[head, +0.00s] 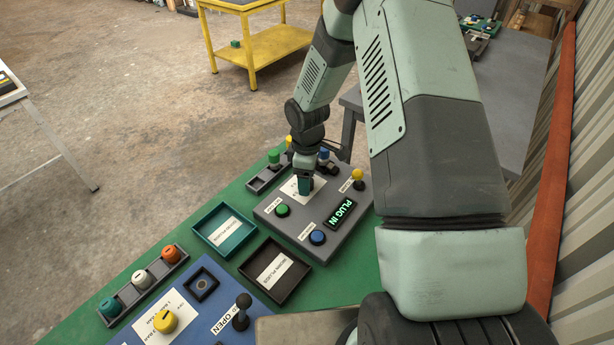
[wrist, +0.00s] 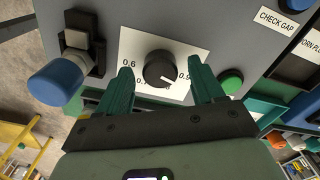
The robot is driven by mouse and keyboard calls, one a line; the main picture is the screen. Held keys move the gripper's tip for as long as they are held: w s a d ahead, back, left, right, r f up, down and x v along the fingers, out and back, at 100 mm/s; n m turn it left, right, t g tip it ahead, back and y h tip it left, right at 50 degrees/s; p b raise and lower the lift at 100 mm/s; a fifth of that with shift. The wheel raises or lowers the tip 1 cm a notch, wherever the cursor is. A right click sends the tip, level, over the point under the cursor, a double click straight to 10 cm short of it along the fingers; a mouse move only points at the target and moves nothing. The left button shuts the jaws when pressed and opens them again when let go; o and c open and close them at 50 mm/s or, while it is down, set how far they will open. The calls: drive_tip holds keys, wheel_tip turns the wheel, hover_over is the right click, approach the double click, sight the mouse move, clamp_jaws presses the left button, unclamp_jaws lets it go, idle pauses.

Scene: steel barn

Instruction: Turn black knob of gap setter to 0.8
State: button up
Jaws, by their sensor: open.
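The gap setter is a grey box (head: 345,213) on the green bench. Its black knob (wrist: 159,67) sits on a white scale plate (wrist: 187,55), with 0.6, 0.7 and 0.9 legible. A white mark on the knob's lower right side points roughly toward 0.9; its exact setting is hard to tell. The spot where 0.8 would sit is not legible. My gripper (wrist: 163,88) is open, with one teal finger on each side of the knob and visible gaps to it. In the head view my gripper (head: 305,186) hides the knob.
The box also carries a green button (head: 282,210), a blue button (head: 317,237), a yellow-topped part (head: 357,175) and a display reading "PLUG IN" (head: 341,213). A teal tray (head: 208,247) and a dark tray (head: 247,265) lie beside it. A blue-handled part (wrist: 57,82) stands close to the left finger.

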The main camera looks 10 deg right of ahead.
drive_tip(key=c, duration=1.1)
drive_tip(key=shift+o, duration=0.2)
drive_tip(key=m, duration=0.4)
drive_tip(key=shift+m, duration=2.9)
drive_tip(key=o, duration=1.1)
drive_tip(key=shift+c, duration=0.2)
